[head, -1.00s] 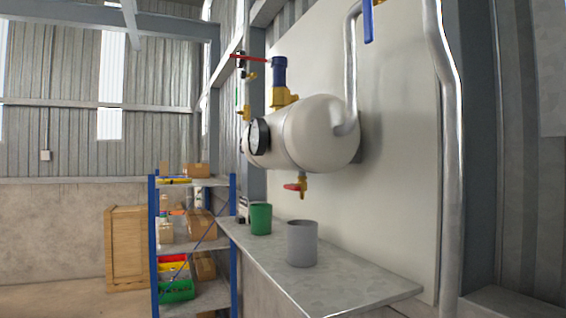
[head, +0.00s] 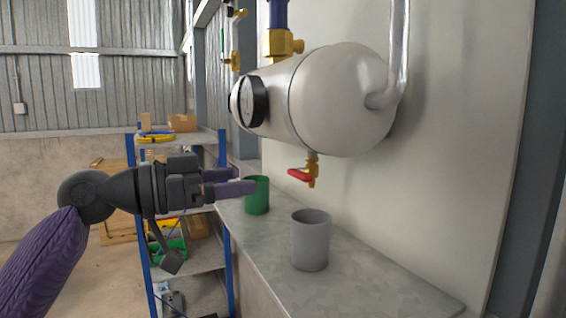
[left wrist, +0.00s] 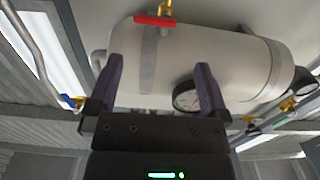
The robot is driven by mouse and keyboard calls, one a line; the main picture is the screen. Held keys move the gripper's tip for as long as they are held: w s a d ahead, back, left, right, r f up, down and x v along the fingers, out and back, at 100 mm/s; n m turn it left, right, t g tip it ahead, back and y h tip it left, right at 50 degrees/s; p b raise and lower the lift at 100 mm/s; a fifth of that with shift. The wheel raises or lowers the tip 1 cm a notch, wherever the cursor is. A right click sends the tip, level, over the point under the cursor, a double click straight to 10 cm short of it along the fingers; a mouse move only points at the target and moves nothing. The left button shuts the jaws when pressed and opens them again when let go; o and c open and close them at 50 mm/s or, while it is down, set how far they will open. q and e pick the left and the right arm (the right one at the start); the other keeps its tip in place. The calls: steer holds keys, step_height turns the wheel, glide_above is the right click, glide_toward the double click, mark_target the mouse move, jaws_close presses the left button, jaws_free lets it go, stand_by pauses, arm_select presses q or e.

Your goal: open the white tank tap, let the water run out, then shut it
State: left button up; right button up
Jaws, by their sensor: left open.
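The white tank (head: 338,98) is fixed to the wall panel, with a black-rimmed gauge (head: 253,102) on its left end. Under it hangs a brass tap (head: 312,171) with a red lever (head: 300,175) pointing left. My left gripper (head: 244,180) is open and empty, left of the tap and slightly lower, overlapping the green cup's edge in the head view. In the left wrist view, the open fingers (left wrist: 158,85) point up towards the tank (left wrist: 200,55), and the red lever (left wrist: 155,20) lies beyond them near the top. No water shows at the tap. My right gripper is out of view.
A grey cup (head: 310,243) stands on the metal shelf (head: 375,285) below the tap. A green cup (head: 258,198) stands farther back on it. Blue-framed shelving (head: 226,270) with boxes is at the left. The vertical silver pipe (head: 399,45) rises from the tank.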

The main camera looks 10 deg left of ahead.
mark_target(295, 174)
arm_select(q)
steer(key=p+x, duration=0.2)
steer(key=x, duration=0.2)
steer(key=p+x, duration=0.1)
steer(key=x, duration=0.3)
steer(key=shift+s+d+r+p, duration=0.1)
steer(key=shift+d+p, duration=0.3)
steer(key=shift+d, duration=0.05)
